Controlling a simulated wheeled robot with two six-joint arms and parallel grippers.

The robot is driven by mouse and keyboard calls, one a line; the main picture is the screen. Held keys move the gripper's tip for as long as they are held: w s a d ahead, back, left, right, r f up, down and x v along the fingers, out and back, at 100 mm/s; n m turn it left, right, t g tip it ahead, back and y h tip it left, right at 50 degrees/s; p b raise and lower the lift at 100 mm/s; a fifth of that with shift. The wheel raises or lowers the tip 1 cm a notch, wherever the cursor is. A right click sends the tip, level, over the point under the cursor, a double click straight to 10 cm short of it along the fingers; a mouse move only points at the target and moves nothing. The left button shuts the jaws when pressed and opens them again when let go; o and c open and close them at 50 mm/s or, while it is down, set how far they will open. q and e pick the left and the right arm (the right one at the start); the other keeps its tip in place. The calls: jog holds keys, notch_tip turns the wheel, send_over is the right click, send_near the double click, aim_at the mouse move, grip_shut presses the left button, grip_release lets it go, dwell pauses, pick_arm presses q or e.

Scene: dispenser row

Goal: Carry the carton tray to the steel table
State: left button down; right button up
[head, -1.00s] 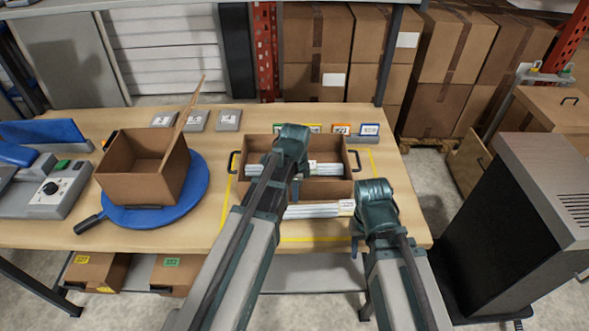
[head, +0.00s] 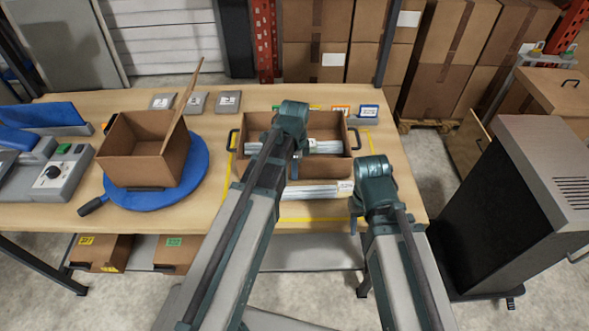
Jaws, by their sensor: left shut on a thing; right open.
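The carton tray (head: 334,160) is an open brown box with dark handles at its left and right ends. It stands on the wooden bench, with pale flat bundles (head: 325,147) inside. My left gripper (head: 296,168) is at the tray's front wall and shut; its wrist hides part of the hold, which looks to be on that wall. My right gripper (head: 354,219) is open and empty, in front of the tray's right corner and apart from the tray. I cannot make out a steel table in view.
Another pale bundle (head: 305,191) lies on the bench before the tray. A brown open box (head: 140,160) stands on a blue turntable (head: 194,178) at left. A black cabinet with a grey top (head: 548,150) stands right of the bench (head: 395,200), with some floor between.

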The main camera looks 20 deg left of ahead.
pick_arm(q)
notch_tip(320, 180, up, 8)
jog(key=p, duration=0.7)
jog(key=shift+r, duration=0.25)
jog(key=shift+d, duration=0.1)
